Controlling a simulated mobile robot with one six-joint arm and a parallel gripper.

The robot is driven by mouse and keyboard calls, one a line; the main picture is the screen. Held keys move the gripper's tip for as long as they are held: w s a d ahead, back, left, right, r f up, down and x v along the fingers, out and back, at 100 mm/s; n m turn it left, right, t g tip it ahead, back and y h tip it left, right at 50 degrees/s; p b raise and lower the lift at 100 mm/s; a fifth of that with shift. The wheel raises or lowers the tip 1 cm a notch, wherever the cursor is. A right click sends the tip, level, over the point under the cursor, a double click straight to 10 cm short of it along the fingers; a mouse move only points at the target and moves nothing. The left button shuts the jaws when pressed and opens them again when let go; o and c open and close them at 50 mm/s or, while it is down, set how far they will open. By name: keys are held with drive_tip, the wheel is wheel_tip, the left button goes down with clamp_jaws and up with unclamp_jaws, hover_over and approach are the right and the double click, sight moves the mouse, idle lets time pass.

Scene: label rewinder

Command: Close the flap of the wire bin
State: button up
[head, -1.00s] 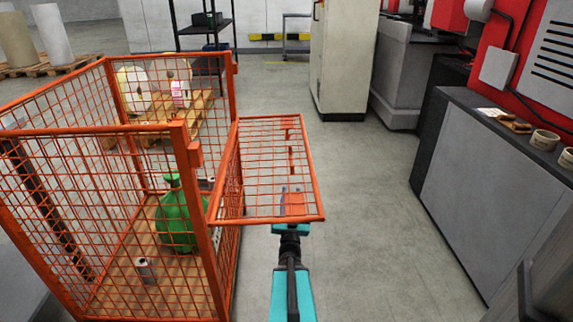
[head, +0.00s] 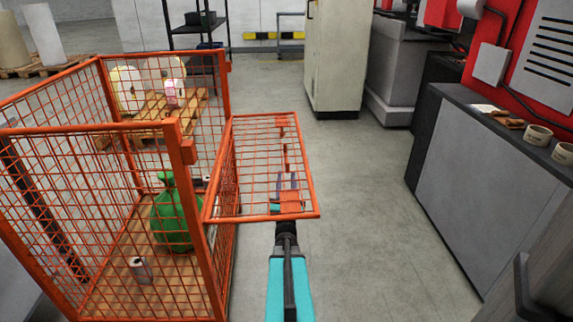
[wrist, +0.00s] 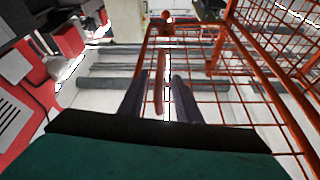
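The orange wire bin (head: 186,215) stands at the left in the head view. Its flap (head: 262,153), an orange mesh panel, is folded out to the right of the bin, roughly level. My gripper (head: 288,180) is at the flap's outer right part, seen through or against its mesh. In the wrist view, my gripper (wrist: 160,82) has its two dark fingers apart, with an orange bar (wrist: 159,88) of the flap between them. Gaps show beside the bar, so the fingers do not look closed on it. The flap (wrist: 205,93) fills the middle of that view.
Inside the bin are a green sack (head: 170,218) and a small grey cylinder (head: 140,270). A grey counter (head: 490,180) runs along the right, with rolls on top. A white cabinet (head: 333,55) stands behind. The floor (head: 365,190) between flap and counter is clear.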

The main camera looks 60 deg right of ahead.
drive_tip(key=shift+b+x, duration=0.5)
drive_tip(key=shift+x, duration=3.45)
drive_tip(key=shift+s, duration=0.1)
clamp_jaws()
